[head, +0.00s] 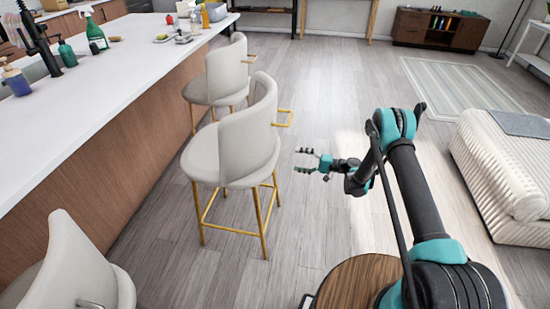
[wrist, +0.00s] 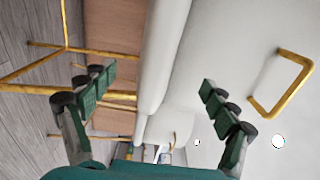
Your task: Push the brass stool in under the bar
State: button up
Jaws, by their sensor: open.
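A cream stool with brass legs and a brass back handle (head: 235,150) stands at the middle of the bar (head: 95,110), its back toward my arm. The seat is at the bar's side, not visibly under the top. My gripper (head: 301,160) is open and empty, to the right of this stool's back and apart from it, pointing toward it. In the wrist view the pale back (wrist: 235,60) and brass handle (wrist: 280,82) lie beyond my open fingers (wrist: 157,82). Brass legs (wrist: 45,75) show at left.
Similar stools stand beyond it (head: 222,75) and at the near left (head: 70,265). A round wooden top (head: 350,285) is at the bottom. A white ribbed sofa (head: 500,165) and rug (head: 460,88) lie to the right.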

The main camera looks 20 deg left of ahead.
aim_at(275, 157)
jog(key=x, duration=1.2)
jog(key=shift+a, duration=0.1)
jog(key=c, duration=1.9)
